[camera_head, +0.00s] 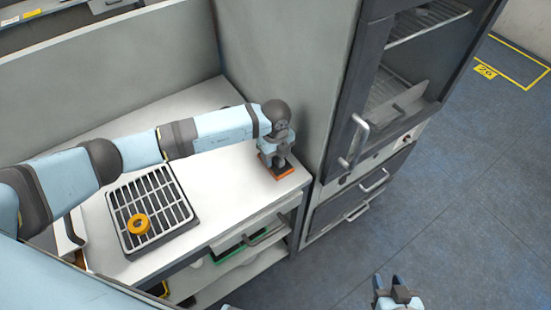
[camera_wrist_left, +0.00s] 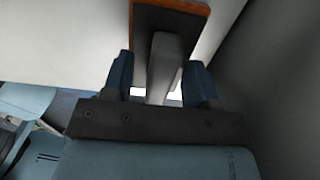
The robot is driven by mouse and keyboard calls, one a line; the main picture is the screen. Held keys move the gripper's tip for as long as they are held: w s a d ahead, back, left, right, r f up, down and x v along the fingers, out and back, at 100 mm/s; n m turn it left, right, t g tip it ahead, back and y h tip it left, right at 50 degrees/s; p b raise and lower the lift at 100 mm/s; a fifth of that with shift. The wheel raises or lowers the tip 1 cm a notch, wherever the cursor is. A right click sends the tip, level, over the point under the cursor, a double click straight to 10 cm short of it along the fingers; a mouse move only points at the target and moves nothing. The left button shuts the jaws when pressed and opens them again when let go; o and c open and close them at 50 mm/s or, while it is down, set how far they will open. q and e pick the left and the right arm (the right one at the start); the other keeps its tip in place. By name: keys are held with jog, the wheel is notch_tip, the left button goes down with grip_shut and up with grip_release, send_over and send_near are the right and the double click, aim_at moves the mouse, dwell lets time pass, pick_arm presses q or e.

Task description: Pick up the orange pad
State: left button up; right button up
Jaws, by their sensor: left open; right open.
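The orange pad (camera_head: 287,173) lies at the right end of the white counter, by the grey wall and the oven. It has a dark top with an orange rim, and a grey upright handle rises from it. My left gripper (camera_head: 277,155) is directly over the pad and hides part of it. In the left wrist view the pad (camera_wrist_left: 186,6) is at the top edge, and its handle stands between the two blue fingers of my left gripper (camera_wrist_left: 161,76). The fingers are open, with gaps beside the handle. My right gripper (camera_head: 388,288) is open and empty at the bottom edge, over the floor.
The oven (camera_head: 385,130) stands right of the counter. A grey wall (camera_head: 265,60) is close behind the pad. A shelf with a green item (camera_head: 228,250) is below.

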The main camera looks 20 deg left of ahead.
pick_arm(q)
jog(key=shift+c, duration=0.7)
grip_shut()
jog(key=shift+r, duration=0.1)
jog(key=shift+r, duration=0.45)
notch_tip(320, 180, up, 19)
jog(key=b, duration=0.2)
jog(key=shift+b, duration=0.4)
jog(key=c, duration=0.8)
grip_release()
